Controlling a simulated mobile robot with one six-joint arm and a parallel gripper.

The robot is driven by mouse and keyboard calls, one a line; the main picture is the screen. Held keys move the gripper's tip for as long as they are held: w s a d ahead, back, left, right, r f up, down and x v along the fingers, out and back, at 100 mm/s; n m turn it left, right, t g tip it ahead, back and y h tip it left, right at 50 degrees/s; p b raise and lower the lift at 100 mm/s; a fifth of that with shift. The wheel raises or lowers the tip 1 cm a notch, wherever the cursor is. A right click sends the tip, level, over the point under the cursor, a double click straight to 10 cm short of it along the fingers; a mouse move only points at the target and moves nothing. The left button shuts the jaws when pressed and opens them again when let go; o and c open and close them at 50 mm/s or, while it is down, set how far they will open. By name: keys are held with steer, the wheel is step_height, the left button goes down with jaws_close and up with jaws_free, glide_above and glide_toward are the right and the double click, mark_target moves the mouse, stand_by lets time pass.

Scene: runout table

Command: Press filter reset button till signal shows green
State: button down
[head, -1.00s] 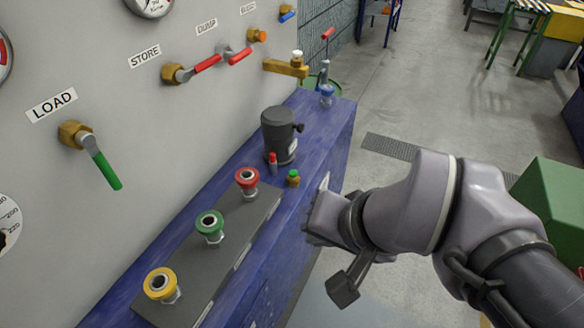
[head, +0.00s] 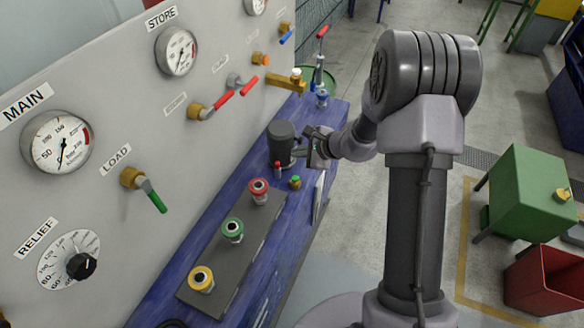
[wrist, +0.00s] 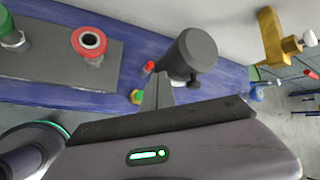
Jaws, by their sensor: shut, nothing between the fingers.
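A dark grey filter canister (head: 281,146) stands on the blue bench, with a black side knob that shows in the wrist view (wrist: 192,87). Beside its base is a small red-topped piece (head: 278,166), also in the wrist view (wrist: 149,66). A small brass piece with a green top (head: 295,182) sits just in front; it also shows in the wrist view (wrist: 137,97). I cannot tell which of these is the reset button or the signal. My gripper (wrist: 159,82) is shut and empty, its tips close to the canister. I cannot tell whether they touch it.
Red (head: 259,191), green (head: 232,230) and yellow (head: 201,279) ringed fittings stand on a grey plate along the bench (head: 155,300). The panel behind carries gauges and lever valves, with a green lever (head: 156,203) nearest. A brass tap (head: 284,80) juts out beyond the canister.

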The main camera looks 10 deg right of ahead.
mark_target(298, 180)
steer(key=shift+f, duration=0.15)
step_height(298, 180, down, 8)
steer(key=b, duration=0.6)
steer(key=shift+f, duration=0.25)
steer(key=shift+f+b, duration=0.15)
steer(key=shift+b, duration=0.15)
stand_by(1.5)
steer(key=shift+f+b, duration=0.3)
steer(key=shift+b, duration=0.3)
steer(key=shift+f+b, duration=0.5)
steer(key=shift+b, duration=0.15)
stand_by(0.5)
steer(key=shift+r, duration=0.15)
steer(key=shift+r+p, duration=0.5)
steer(key=shift+r, duration=0.3)
